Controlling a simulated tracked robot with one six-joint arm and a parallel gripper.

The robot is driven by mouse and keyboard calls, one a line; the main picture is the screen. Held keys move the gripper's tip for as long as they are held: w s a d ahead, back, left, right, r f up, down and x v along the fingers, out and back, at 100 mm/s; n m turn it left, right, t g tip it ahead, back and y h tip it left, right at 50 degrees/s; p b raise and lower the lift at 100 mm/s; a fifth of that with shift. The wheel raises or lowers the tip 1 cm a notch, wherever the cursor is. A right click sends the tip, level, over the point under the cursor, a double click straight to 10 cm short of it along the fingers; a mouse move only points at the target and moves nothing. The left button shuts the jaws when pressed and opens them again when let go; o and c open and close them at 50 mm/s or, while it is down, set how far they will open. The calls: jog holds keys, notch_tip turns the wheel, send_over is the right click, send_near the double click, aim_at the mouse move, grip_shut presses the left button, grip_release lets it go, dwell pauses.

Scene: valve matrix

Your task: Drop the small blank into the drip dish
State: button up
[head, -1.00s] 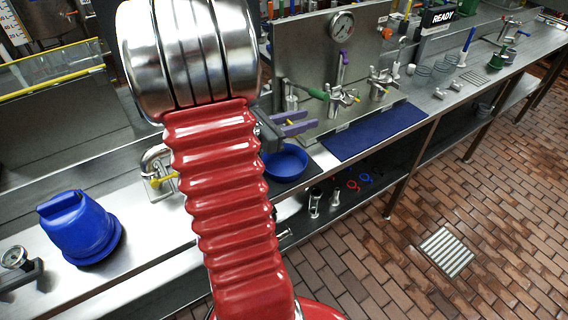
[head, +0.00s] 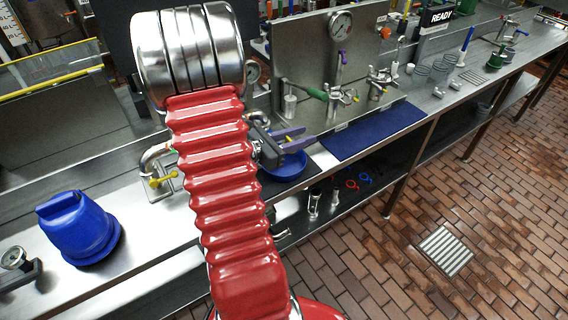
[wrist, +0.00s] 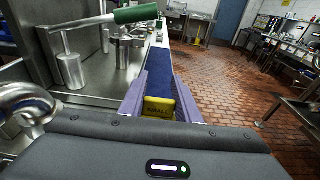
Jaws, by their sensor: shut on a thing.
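In the wrist view, my gripper (wrist: 162,82) has purple fingers, shut on a small yellow block with dark lettering, the small blank (wrist: 159,107). In the head view, the purple fingers of my gripper (head: 298,138) appear over the far part of the blue round drip dish (head: 288,172). The dish sits on a dark mat near the bench's front edge, partly covered by the fingers and my arm. The dish cannot be made out in the wrist view.
A steel panel with a gauge (head: 341,23) and valves stands behind. A blue mat (head: 375,130) lies to the right. A curved pipe with a yellow handle (head: 160,181) and a blue container (head: 77,228) are to the left. A lower shelf holds small fittings.

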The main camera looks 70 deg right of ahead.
jog(key=o, duration=1.1)
jog(key=shift+c, duration=0.2)
jog(key=v, duration=1.3)
jog(key=shift+w+a, duration=0.3)
